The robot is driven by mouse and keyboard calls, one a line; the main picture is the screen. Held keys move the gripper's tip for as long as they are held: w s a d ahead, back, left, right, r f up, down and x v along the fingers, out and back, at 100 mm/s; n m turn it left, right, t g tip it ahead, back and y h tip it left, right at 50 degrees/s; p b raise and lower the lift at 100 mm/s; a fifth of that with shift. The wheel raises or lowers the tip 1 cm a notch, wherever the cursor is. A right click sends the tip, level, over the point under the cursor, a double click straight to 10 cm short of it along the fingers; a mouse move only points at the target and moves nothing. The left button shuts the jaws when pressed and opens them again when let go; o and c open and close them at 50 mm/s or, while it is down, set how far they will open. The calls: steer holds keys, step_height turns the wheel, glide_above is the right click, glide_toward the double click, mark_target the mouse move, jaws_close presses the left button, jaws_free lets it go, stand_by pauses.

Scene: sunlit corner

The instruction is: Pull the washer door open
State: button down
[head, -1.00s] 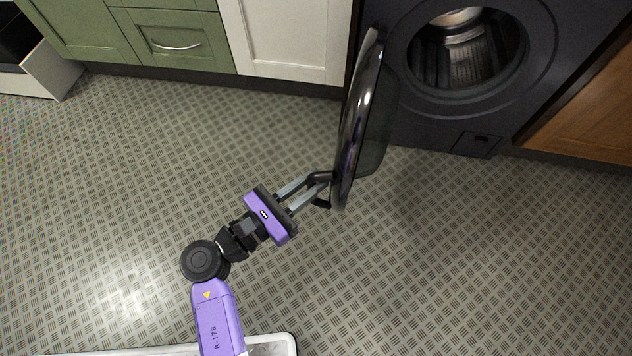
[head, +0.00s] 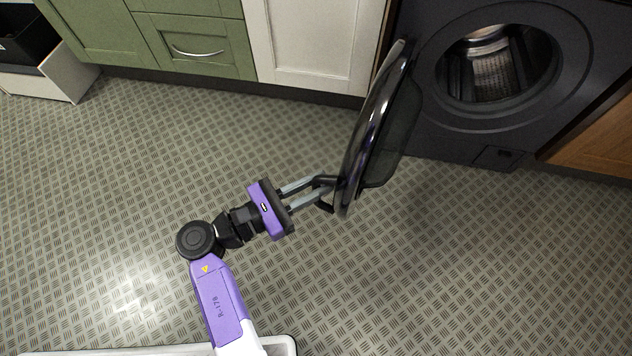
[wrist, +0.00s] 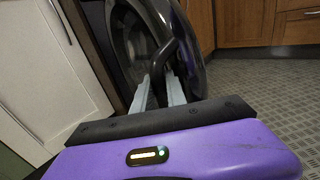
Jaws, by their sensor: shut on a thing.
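The dark washer (head: 425,125) stands at the top right in the head view, with its round drum opening (head: 497,64) uncovered. Its round door (head: 372,125) is swung wide open on the left side of the opening and stands out over the floor. My gripper (head: 326,193) is shut on the door's black handle (head: 325,181) at the near edge of the door. In the wrist view the fingers (wrist: 160,92) reach to the handle (wrist: 167,58), with the door (wrist: 190,50) behind it. The exact contact between fingers and handle is partly hidden.
A white cabinet (head: 308,40) and green drawers (head: 195,45) line the wall left of the washer. A wooden cabinet (head: 598,140) is at the right. The patterned metal floor (head: 470,260) is clear around the door and arm.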

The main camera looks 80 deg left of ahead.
steer(key=c, duration=1.4)
jaws_free()
steer(key=shift+w, duration=0.1)
steer(key=shift+o, duration=0.2)
steer(key=p+v, duration=0.2)
steer(key=v, duration=0.5)
steer(key=shift+s+d+p, duration=0.2)
steer(key=shift+s+p, duration=0.15)
steer(key=shift+s, duration=0.05)
